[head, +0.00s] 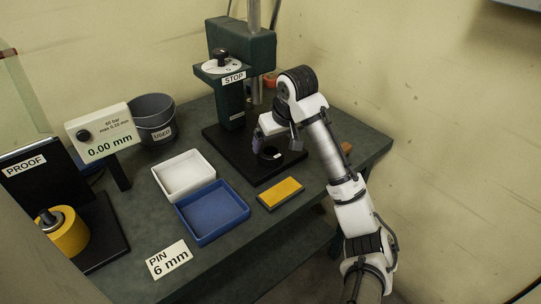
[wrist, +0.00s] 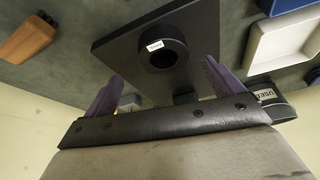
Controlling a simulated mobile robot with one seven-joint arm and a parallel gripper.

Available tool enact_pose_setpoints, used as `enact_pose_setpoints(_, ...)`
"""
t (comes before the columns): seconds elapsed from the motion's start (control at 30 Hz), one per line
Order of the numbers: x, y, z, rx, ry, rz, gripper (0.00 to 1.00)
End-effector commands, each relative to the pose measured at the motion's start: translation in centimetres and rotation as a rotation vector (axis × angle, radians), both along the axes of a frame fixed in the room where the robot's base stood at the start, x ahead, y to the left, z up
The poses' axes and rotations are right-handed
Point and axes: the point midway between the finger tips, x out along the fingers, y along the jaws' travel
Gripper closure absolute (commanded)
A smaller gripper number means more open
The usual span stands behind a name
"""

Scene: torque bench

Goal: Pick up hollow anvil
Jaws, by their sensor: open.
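The hollow anvil (head: 270,154) is a short black ring with a small white label, sitting on the black base plate (head: 236,150) of the press. In the wrist view the anvil (wrist: 154,46) shows its dark round hole and the label facing me. My gripper (head: 276,142) is open, just above and beside the anvil. In the wrist view its two purple fingers (wrist: 163,70) are spread wide with nothing held between them. I cannot tell whether a finger touches the anvil.
The green press head (head: 240,50) and column stand behind. White (head: 184,175) and blue (head: 246,218) trays, a yellow pad (head: 281,193) and a grey bucket (head: 152,120) lie leftward or in front. Bare bench shows at the front.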

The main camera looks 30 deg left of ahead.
Motion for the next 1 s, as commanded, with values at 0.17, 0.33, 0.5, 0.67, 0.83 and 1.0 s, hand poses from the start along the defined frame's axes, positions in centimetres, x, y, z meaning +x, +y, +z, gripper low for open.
enact_pose_setpoints(0.17,0.0,0.5,-1.2,0.000,0.001,0.000,0.08)
enact_pose_setpoints(0.33,0.2,1.4,-3.7,-0.001,0.002,0.000,0.08)
enact_pose_setpoints(0.5,0.5,1.9,-5.1,0.000,0.000,0.001,0.08)
enact_pose_setpoints(0.67,0.5,1.9,-5.2,0.001,-0.001,0.001,0.08)
enact_pose_setpoints(0.83,0.5,1.9,-5.1,0.001,-0.001,0.001,0.22)
enact_pose_setpoints(1.0,0.5,1.9,-5.1,0.001,-0.001,0.001,0.44)
